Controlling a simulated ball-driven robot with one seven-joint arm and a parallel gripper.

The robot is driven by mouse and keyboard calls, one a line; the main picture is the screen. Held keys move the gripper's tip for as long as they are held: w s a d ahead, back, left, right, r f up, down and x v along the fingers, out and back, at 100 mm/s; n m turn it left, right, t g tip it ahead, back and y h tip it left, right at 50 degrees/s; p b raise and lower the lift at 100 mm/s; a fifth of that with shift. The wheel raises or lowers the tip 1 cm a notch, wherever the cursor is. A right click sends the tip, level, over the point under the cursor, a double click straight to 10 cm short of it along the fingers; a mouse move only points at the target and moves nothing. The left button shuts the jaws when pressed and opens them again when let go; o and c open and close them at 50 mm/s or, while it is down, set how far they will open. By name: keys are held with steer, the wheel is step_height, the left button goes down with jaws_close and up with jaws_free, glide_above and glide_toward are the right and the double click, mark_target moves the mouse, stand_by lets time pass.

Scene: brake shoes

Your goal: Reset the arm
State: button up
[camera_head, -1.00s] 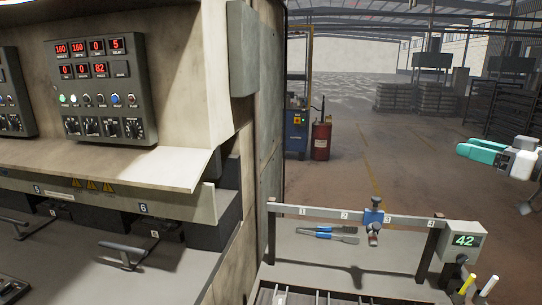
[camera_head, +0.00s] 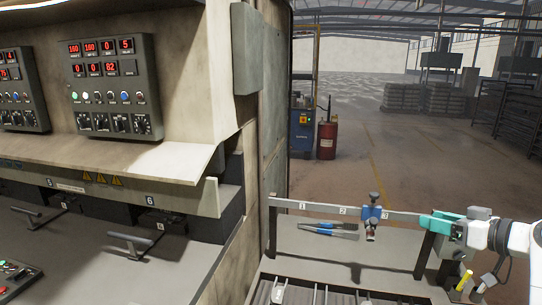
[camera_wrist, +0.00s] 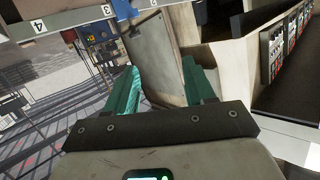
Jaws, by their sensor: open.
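My arm (camera_head: 500,235) reaches in from the right edge of the head view. My gripper (camera_head: 436,222) has teal fingers and points left, in front of the right end of the numbered rail (camera_head: 325,209). It covers the number 4 mark and most of the display box. In the wrist view my gripper (camera_wrist: 162,85) shows its two teal fingers wide apart, with nothing between them. The rail also shows at the top left of the wrist view (camera_wrist: 70,21), tilted.
A blue clamp-like device (camera_head: 372,212) sits on the rail. A yellow-topped stick (camera_head: 465,278) stands below my arm.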

steer(key=s+a+f+m+g+h, duration=0.1)
steer(key=s+a+f+g, duration=0.1)
steer(key=s+a+f, duration=0.35)
steer(key=s+a+f+g+h, duration=0.1)
steer(key=s+a+f, duration=0.2)
steer(key=f, duration=0.5)
steer(key=s+a+f+m+g+h, duration=0.1)
steer(key=s+a+f+g, duration=0.1)
steer(key=s+a+f, duration=0.35)
steer(key=s+a+f+m+g+h, duration=0.15)
steer(key=s+f, duration=0.25)
steer(key=s, duration=0.4)
steer(key=s+a+f+g+h, duration=0.1)
steer(key=s+f+g+h, duration=0.15)
steer(key=s, duration=0.55)
steer(key=s+d+f+g+b, duration=0.1)
steer(key=s+f+b, duration=0.5)
steer(key=f, duration=0.4)
steer(key=s+f+g+b, duration=0.2)
steer(key=s+f+b, duration=0.3)
steer(key=f, duration=0.4)
steer(key=shift+s+d+f+y+b, duration=0.3)
steer(key=shift+s+d+f+b, duration=0.1)
steer(key=shift+b, duration=0.45)
